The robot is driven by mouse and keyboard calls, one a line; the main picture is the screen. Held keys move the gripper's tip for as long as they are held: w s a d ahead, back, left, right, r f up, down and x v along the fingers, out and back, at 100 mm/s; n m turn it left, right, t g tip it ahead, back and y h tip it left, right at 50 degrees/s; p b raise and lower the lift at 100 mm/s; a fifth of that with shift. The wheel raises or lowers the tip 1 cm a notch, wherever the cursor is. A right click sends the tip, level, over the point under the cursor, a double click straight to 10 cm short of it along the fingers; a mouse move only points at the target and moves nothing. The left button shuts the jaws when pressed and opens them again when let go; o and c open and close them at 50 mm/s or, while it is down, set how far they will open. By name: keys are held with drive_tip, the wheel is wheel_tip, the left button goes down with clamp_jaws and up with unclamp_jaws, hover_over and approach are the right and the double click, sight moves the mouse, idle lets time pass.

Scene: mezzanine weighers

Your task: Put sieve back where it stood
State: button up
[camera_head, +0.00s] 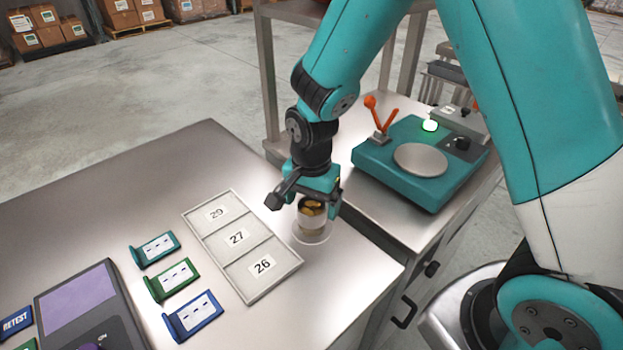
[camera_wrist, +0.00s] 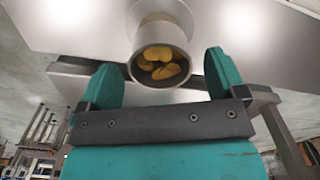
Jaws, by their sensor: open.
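A small round metal vessel (camera_head: 311,219) holding yellow-brown pieces, which looks like the sieve, stands on the steel table right of the numbered tray. A pale round ring or disc (camera_head: 312,237) shows at its base. In the wrist view the vessel (camera_wrist: 162,50) appears between and just beyond the two teal fingers, its open mouth showing the yellow pieces. My gripper (camera_head: 320,194) is open, pointing down at the vessel, with a finger on each side and gaps visible in the wrist view (camera_wrist: 167,68). The gripper partly hides the vessel's upper part in the head view.
A grey tray (camera_head: 191,217) has compartments labelled 29, 27 and 26. Teal (camera_head: 156,249), green (camera_head: 172,279) and blue (camera_head: 193,316) holders stand left of it, beside a dark device (camera_head: 90,308). A teal scale (camera_head: 421,160) with orange levers stands at right. The table's front right is clear.

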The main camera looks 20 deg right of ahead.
sight(311, 207)
wheel_tip(311, 207, up, 8)
drive_tip(key=shift+f, duration=0.15)
drive_tip(key=s+a+r+n+y, duration=0.2)
drive_tip(key=s+r+n, duration=0.3)
drive_tip(key=s+n, duration=0.3)
drive_tip(key=s+a+r+n+y, duration=0.2)
drive_tip(key=s+r+n, duration=0.4)
drive_tip(key=s+n, duration=0.3)
drive_tip(key=shift+s+a, duration=0.3)
drive_tip(key=shift+s, duration=0.5)
